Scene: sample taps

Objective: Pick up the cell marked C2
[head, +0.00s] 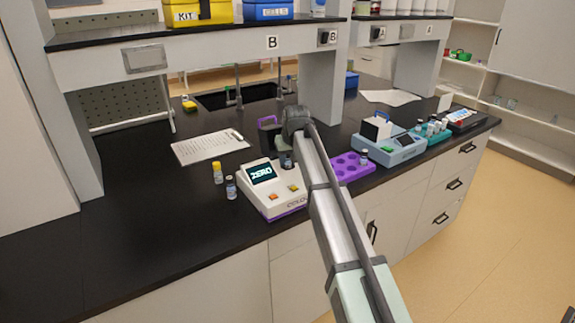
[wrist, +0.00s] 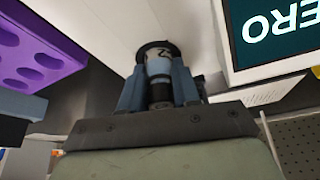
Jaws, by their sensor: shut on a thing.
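The colorimeter (head: 283,202) is white with a screen reading ZERO and stands on the black bench; its screen edge also shows in the wrist view (wrist: 232,60). My gripper (wrist: 158,88) is over the colorimeter's top, its blue fingers shut on a cell (wrist: 158,66) with a pale label and dark top. A dark mark on the label looks like a 2; the letter cannot be read. The cell's far end sits at a dark round opening in the white housing. In the head view my arm partly hides the gripper (head: 287,152).
Two vials, one yellow-capped (head: 217,172) and one dark-capped (head: 231,188), stand left of the colorimeter. A purple rack (head: 345,176) with a vial (head: 364,157) is to the right. A blue-grey device (head: 400,151) stands beyond it. The bench's left side is clear.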

